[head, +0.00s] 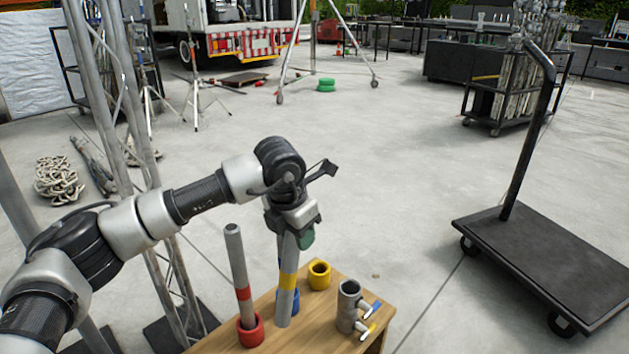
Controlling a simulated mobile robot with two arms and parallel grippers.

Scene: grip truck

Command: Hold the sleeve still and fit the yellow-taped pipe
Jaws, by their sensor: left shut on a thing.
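My left gripper (293,232) is shut on the upper part of a grey pipe with a yellow tape band (288,281). I cannot tell whether that end touches the wooden table. The grey sleeve (349,298) stands upright at the table's right, open at the top, with blue-tipped and yellow-tipped handles on its side. No gripper is on the sleeve. My right gripper is not in view.
A red-taped pipe (239,275) stands in a red holder (250,330) on the wooden table (312,335). An empty yellow holder (319,275) sits behind. A black platform cart (545,265) stands at right. Truss legs are close at left. Open floor lies beyond.

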